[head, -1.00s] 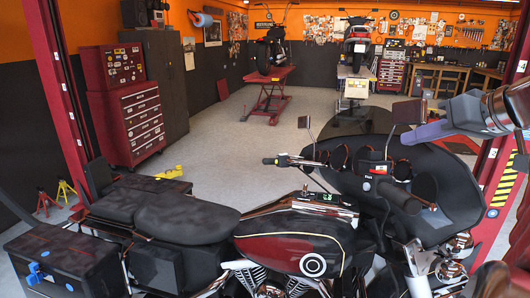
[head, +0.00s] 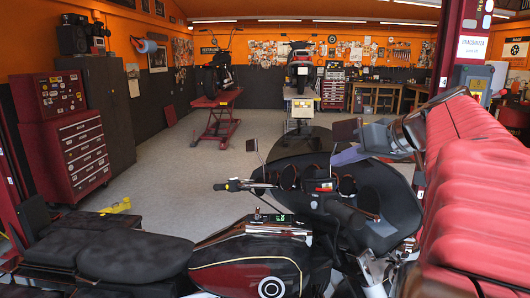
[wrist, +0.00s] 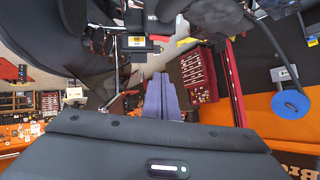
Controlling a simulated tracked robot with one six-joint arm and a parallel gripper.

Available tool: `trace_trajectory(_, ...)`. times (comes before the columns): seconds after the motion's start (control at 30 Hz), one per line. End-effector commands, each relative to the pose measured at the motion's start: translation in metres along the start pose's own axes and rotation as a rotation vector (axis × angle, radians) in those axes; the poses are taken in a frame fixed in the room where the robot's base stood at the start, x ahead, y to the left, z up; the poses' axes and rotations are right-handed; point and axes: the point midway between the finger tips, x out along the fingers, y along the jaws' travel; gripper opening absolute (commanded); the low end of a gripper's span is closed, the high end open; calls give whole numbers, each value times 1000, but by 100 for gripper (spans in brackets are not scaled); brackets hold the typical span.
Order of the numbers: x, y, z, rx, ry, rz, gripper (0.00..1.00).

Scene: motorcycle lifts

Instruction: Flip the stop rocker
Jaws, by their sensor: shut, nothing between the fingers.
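My gripper (head: 346,157) has purple fingers and is shut and empty. In the head view it appears over the far edge of the motorcycle's black fairing (head: 392,190), pointing left. In the wrist view the fingers (wrist: 161,96) point up the picture, just below a dark box with a small white label (wrist: 137,42). A black and red box (head: 320,185) sits among the round gauges in the head view. The near handlebar grip (head: 345,213) is dark. I cannot make out the stop rocker itself. I see no contact between fingers and motorcycle.
The black seat (head: 135,255) and dark red tank (head: 250,265) fill the foreground. A thin-stemmed mirror (head: 252,146) stands beside the fairing. A red tool cabinet (head: 80,155) is at the left. Two lifted motorcycles stand behind, with open floor (head: 180,170) between.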

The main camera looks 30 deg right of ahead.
Motion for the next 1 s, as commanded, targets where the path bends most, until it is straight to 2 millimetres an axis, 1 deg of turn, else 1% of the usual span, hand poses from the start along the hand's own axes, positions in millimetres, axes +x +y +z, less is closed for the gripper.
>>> trace_trajectory(0.03, 10, 0, 1, 1, -2, -4, 0)
trace_trajectory(0.1, 20, -1, 1, 0, -3, -4, 0)
trace_trajectory(0.3, 50, -1, 2, 0, -2, -3, 0)
trace_trajectory(0.4, 50, -1, 16, 2, -1, -1, 0)
trace_trajectory(0.6, 54, 0, 34, 1, -1, 0, 0)
trace_trajectory(0.73, 55, -1, 39, -1, 0, 0, 0)
trace_trajectory(1.0, 56, 0, 39, -1, 0, -1, 0)
